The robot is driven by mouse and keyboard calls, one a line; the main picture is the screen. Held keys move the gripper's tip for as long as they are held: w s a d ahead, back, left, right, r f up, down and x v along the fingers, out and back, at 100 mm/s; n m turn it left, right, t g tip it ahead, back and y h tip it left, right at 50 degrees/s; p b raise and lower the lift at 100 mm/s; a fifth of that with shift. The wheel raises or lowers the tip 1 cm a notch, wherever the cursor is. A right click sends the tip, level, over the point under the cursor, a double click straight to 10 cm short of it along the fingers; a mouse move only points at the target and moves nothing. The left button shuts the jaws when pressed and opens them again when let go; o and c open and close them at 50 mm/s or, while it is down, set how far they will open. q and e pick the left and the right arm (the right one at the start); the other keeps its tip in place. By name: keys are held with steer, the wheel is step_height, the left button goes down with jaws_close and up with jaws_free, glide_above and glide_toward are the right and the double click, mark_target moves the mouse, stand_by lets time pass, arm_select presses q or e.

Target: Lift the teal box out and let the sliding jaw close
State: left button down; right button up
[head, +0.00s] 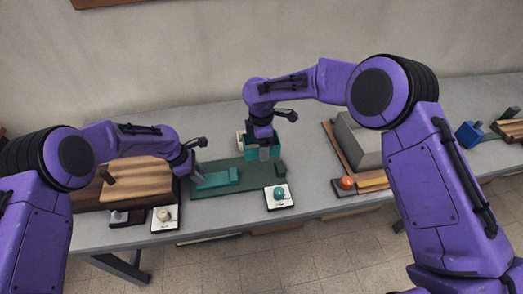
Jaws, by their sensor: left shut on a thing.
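A dark green base board (232,192) lies on the table. The teal sliding jaw (218,180) sits on its left part, and a small dark green end block (281,170) stands at its right end. My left gripper (197,177) is shut on the left end of the sliding jaw. The teal box (250,148) is at the back of the board, right of the jaw and apart from it. My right gripper (265,154) points down at the box and hides part of it. Its fingers are too small to read, and I cannot tell whether the box touches the board.
A teal round thing on a white plate (279,197) is at the front edge, and a pale one on another plate (164,216) is further left. A wooden board (140,180) lies left. A grey box (355,140) and a red-orange ball (346,183) are right.

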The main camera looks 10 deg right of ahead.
arm_select(q)
steer(key=shift+a, duration=0.1)
arm_select(e)
steer(key=shift+r, duration=0.75)
arm_select(q)
steer(key=shift+w+d, duration=0.1)
steer(key=shift+d, duration=2.25)
arm_select(e)
steer(key=shift+f, duration=0.2)
arm_select(q)
steer(key=c, duration=0.7)
jaws_free()
arm_select(e)
steer(key=shift+a, duration=0.1)
